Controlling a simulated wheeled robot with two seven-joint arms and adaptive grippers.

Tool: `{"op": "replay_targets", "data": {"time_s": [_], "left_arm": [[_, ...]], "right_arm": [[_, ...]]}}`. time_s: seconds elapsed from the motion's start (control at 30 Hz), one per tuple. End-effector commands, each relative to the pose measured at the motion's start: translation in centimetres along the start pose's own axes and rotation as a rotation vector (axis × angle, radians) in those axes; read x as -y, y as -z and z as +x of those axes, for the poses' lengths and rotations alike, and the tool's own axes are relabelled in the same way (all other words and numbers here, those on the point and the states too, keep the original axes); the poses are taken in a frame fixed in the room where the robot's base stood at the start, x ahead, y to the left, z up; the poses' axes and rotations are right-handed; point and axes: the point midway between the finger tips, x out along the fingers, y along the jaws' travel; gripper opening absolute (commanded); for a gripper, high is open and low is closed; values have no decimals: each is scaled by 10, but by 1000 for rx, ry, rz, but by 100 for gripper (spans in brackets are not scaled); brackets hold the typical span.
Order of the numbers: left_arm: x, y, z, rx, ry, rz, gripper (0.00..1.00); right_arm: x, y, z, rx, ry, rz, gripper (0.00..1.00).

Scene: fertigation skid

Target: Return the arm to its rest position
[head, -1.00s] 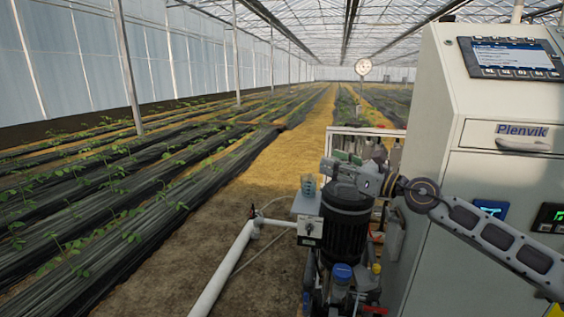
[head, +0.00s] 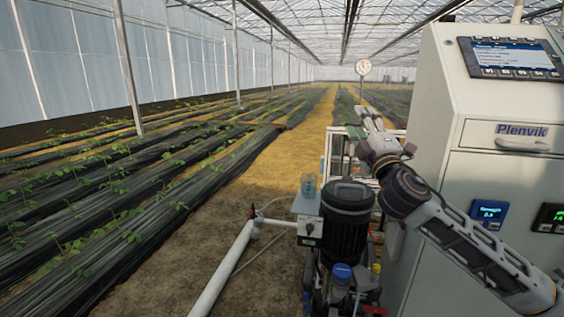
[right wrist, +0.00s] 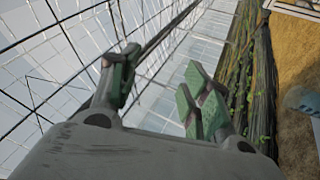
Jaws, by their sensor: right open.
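My right arm comes in from the lower right in the head view, in front of the white cabinet. My right gripper (head: 366,120) is raised above and behind the black pump motor, pointing up and away. In the right wrist view its two green-padded fingers (right wrist: 165,86) stand apart with nothing between them. Greenhouse roof and wall show behind the fingers. My left gripper is not in view.
The white Plenvik cabinet (head: 484,120) stands close on the right. A white pipe (head: 222,270) runs along the floor. The path and plant rows at left are clear.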

Motion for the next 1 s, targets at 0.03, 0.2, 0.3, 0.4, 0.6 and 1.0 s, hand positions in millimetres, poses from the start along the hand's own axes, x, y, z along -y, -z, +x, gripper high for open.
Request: {"op": "replay_targets", "data": {"time_s": [0.03,0.2,0.3,0.4,0.6,1.0], "left_arm": [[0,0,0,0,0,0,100],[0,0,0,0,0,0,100],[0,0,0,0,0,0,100],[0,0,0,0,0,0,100],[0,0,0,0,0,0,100],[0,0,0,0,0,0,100]], "right_arm": [[11,-1,-5,32,36,74,47],[53,-6,-26,147,169,304,47],[78,-6,-40,200,245,405,47],[102,-4,-56,245,320,487,47],[147,5,-88,309,458,619,47],[216,27,-152,383,669,844,47]]}}
